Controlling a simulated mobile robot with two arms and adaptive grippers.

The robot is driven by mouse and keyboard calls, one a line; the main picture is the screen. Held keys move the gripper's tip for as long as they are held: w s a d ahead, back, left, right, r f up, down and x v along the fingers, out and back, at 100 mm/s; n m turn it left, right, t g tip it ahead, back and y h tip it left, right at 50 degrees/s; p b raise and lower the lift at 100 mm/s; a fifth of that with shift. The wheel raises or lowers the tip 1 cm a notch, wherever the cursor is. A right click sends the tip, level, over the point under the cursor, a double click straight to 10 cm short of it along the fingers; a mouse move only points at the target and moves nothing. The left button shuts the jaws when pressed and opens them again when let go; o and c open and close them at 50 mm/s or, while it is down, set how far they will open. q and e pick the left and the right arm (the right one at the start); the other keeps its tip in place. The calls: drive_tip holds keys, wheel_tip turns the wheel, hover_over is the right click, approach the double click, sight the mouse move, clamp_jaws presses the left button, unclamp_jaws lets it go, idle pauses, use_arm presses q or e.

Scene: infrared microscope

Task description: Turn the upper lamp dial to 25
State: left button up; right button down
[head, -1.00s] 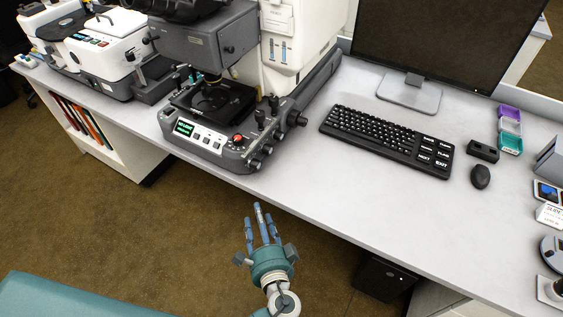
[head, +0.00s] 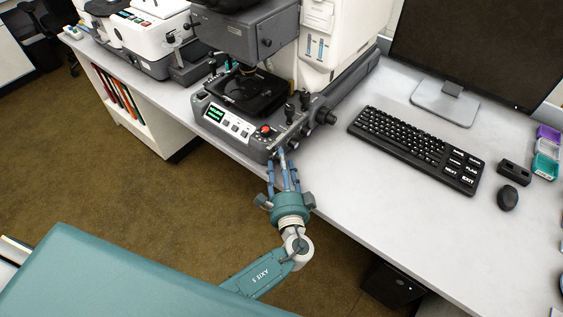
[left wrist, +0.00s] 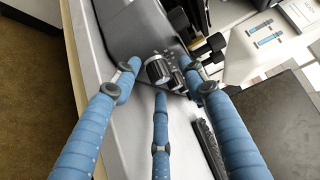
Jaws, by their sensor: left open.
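The grey microscope (head: 236,125) stands at the desk's front edge, with a green-lit display (head: 215,113) and a red knob (head: 266,129) on its front panel. My left gripper (head: 283,162) is at the front right corner of its base, fingers pointing toward the side knobs, which the fingers partly hide. In the left wrist view, a dark ribbed dial (left wrist: 158,71) with light marks beside it lies between the spread blue fingertips. The fingers look open and empty; contact cannot be told. The dial's reading is too small to make out. My right gripper is out of view.
Black knobs (head: 326,117) stick out on the microscope's right side. A keyboard (head: 418,148), mouse (head: 508,197) and monitor (head: 475,45) are to the right. The desk (head: 390,205) is clear in front of the keyboard.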

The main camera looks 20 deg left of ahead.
use_arm(q)
drive_tip(key=shift+w, duration=0.1)
drive_tip(key=c, duration=1)
drive_tip(key=shift+r, duration=0.15)
drive_tip(key=shift+c, duration=0.2)
